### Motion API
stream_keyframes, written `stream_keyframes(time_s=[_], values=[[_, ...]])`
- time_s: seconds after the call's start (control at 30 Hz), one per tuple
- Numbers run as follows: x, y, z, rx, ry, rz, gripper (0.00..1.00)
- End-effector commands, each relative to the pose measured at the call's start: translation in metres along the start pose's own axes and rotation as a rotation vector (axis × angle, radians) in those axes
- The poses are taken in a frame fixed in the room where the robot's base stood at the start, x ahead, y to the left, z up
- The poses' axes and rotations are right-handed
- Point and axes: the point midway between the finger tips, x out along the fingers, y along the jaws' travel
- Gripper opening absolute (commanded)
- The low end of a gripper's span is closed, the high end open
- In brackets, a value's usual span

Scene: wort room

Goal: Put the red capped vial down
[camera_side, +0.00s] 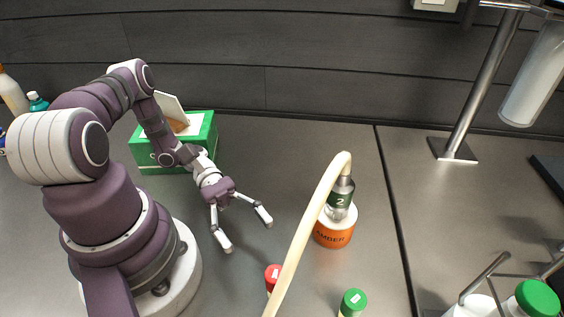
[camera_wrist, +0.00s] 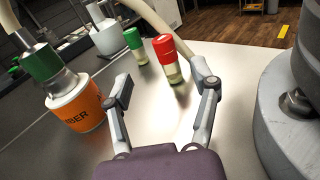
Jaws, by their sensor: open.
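The red capped vial (camera_side: 272,274) stands on the grey worktop in the side view, partly hidden by a pale hose. In the wrist view the red capped vial (camera_wrist: 168,60) is upright, beyond the fingertips and nearer the right finger. My gripper (camera_side: 248,233) is open and empty, above the worktop and apart from the vial. In the wrist view my gripper's two fingers (camera_wrist: 166,90) are spread wide with nothing between them.
A green capped vial (camera_side: 352,302) stands to the right of the red one. An orange-banded AMBER container (camera_side: 333,236) with the pale hose (camera_side: 310,215) stands nearby. A green box (camera_side: 205,130) sits behind my arm. Bare worktop lies around my gripper.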

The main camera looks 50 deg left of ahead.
Motion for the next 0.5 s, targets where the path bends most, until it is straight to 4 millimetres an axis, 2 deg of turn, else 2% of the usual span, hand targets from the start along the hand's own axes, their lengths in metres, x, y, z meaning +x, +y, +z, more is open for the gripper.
stream_keyframes(time_s=[0.1, 0.17, 0.5], values=[[-0.015, -0.013, -0.008, -0.047, -0.030, 0.108, 0.60], [-0.016, -0.017, -0.009, -0.057, -0.040, 0.130, 0.60], [0.037, -0.011, -0.007, -0.060, -0.043, 0.131, 0.60]])
